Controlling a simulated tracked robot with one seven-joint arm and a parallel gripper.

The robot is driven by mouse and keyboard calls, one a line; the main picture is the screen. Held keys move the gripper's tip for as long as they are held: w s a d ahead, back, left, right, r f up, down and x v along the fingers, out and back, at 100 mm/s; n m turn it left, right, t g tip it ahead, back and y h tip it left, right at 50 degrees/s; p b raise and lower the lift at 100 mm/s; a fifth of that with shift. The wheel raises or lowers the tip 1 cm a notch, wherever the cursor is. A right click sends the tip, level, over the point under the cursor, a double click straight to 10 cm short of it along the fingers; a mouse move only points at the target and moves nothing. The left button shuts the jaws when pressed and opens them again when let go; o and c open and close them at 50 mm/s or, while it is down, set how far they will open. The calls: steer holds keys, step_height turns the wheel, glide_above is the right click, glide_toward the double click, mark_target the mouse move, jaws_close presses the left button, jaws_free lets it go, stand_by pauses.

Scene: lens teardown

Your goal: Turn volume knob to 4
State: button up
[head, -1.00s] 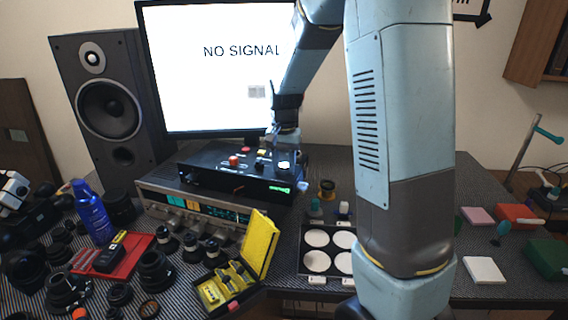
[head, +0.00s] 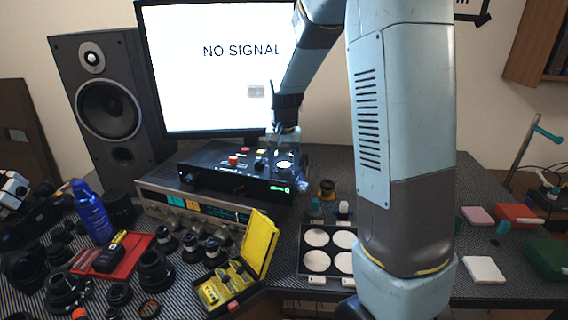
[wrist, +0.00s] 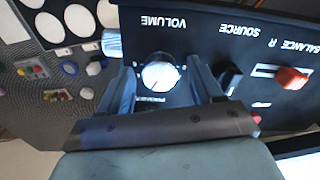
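The volume knob (wrist: 160,73) is a round silver-white knob on a black panel (wrist: 215,18), beside the upside-down word VOLUME in the wrist view. My gripper (wrist: 161,68) is over it, with one finger on each side of the knob. A gap shows between the fingers and the knob, so the gripper looks open.
A dark selector knob (wrist: 230,77) marked SOURCE and an orange balance slider (wrist: 291,78) lie right of the volume knob. A monitor (head: 215,100) stands behind the box. A yellow case (head: 262,243) and a tray with white discs (head: 318,262) are in front.

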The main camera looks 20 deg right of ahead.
mark_target(284, 164)
steer(key=shift+r, duration=0.1)
step_height(284, 164, up, 14)
steer(key=shift+f, duration=0.25)
stand_by(0.5)
